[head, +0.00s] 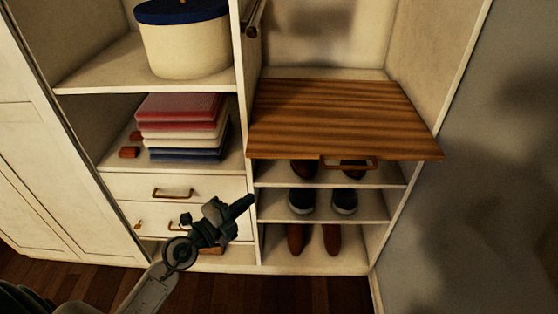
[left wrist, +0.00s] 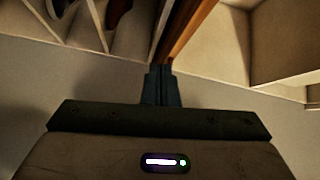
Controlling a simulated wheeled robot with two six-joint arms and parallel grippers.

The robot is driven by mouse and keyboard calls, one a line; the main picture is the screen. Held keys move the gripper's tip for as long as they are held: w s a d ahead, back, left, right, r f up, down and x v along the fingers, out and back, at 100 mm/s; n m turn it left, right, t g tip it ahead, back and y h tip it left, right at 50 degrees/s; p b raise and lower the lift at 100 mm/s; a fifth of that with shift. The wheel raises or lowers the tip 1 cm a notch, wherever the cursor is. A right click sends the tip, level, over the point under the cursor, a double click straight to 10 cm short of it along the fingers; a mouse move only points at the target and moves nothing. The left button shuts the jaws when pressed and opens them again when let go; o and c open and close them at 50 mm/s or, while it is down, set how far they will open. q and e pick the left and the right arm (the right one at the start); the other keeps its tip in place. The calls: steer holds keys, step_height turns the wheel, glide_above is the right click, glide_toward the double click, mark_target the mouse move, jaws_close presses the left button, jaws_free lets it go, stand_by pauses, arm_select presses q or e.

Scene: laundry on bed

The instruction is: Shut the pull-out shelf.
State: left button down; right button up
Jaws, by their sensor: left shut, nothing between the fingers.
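The pull-out shelf (head: 345,115) is a striped brown wooden board in the right section of the wardrobe. It sticks out past the front of the cabinet, with a brass handle (head: 350,163) under its front edge. My left gripper (head: 250,199) is shut and empty, below and to the left of the shelf, in front of the drawers and shoe shelves. It looks apart from the shelf in the head view. In the left wrist view the shut fingers (left wrist: 160,85) point toward a brown wooden edge (left wrist: 190,38); I cannot tell the gap. My right gripper is out of view.
Several shoes (head: 344,201) stand on the shelves below. Left of the divider are folded clothes (head: 182,127), a round box with a blue lid (head: 184,42), and drawers (head: 172,187). A grey wall (head: 480,180) stands at the right. The space before the shelf looks clear.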

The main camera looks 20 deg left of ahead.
mark_target(280, 134)
arm_select(q)
step_height(280, 134, up, 5)
steer(key=s+d+m, duration=0.1)
steer(key=d+m, duration=0.1)
steer(key=m, duration=0.1)
steer(key=shift+h, duration=0.4)
steer(key=x, duration=0.4)
steer(key=a+x, duration=0.1)
steer(key=x, duration=0.3)
steer(key=w+a+x, duration=0.1)
steer(key=x, duration=0.3)
steer(key=shift+f, duration=0.35)
steer(key=shift+w+a, duration=0.25)
steer(key=shift+w, duration=0.15)
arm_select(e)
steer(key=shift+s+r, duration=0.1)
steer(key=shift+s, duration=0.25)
arm_select(q)
steer(key=w+a, duration=0.1)
steer(key=w, duration=0.2)
steer(key=w+a+p, duration=0.1)
steer(key=w, duration=0.3)
steer(key=w+a, duration=0.1)
steer(key=w, duration=0.3)
steer(key=shift+w+a+p, duration=0.1)
steer(key=shift+a+p, duration=0.2)
steer(key=shift+r, duration=0.3)
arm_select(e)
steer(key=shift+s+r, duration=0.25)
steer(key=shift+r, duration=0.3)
